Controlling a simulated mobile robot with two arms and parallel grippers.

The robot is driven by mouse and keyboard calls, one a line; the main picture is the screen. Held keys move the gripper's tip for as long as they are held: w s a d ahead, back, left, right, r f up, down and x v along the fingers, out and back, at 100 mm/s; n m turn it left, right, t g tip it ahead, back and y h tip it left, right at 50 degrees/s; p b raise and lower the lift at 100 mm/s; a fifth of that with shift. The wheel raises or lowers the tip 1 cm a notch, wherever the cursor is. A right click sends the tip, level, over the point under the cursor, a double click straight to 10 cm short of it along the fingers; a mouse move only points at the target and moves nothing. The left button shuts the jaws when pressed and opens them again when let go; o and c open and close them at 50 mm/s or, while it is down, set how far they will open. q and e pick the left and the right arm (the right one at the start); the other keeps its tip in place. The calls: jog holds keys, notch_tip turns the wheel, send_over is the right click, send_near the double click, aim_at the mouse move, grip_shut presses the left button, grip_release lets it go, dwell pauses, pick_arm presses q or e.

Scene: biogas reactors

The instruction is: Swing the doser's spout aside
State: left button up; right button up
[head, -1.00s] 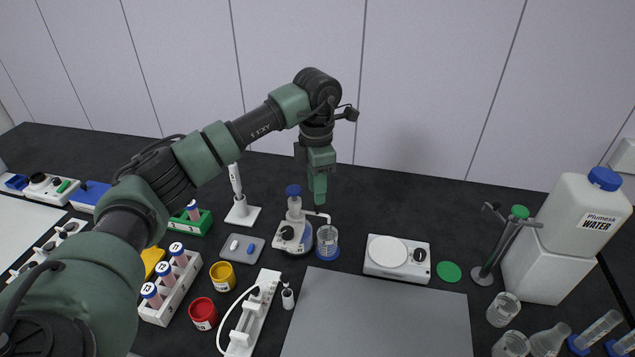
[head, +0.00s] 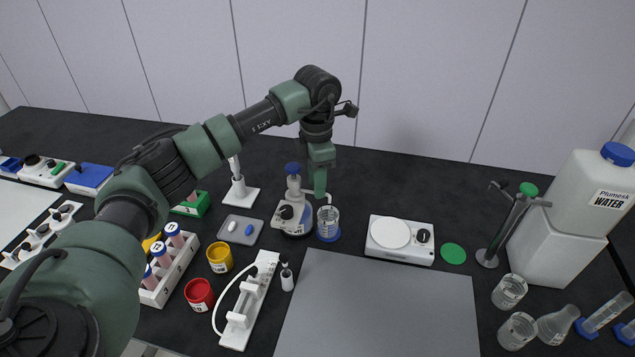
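The doser (head: 292,212) is a white unit with a black knob and a blue-capped bottle on top, standing mid-table. Its thin white spout (head: 322,197) reaches right, over or near a clear beaker (head: 328,222) on a blue base. My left gripper (head: 320,193) points straight down at the spout's end, just above the beaker. Its fingers look close together and hide part of the spout. I cannot tell whether they touch it or how far apart they are. My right gripper is not in view.
A white hotplate or scale (head: 400,240) stands right of the beaker. A grey mat (head: 380,305) lies in front. A white power strip (head: 248,305) and a grey tray (head: 240,229) are near the doser. A water canister (head: 590,195) stands far right.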

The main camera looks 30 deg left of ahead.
pick_arm(q)
jog(key=shift+w, duration=0.1)
jog(key=shift+w+a, duration=0.25)
jog(key=shift+w, duration=0.2)
jog(key=shift+w+a, duration=0.2)
jog(key=shift+w, duration=0.25)
jog(key=shift+w+a+b, duration=0.4)
jog(key=shift+w+a, duration=0.3)
jog(key=shift+a, duration=0.05)
jog(key=shift+w+a, duration=0.3)
jog(key=shift+a, duration=0.25)
jog(key=shift+s+d, duration=0.2)
dwell(0.4)
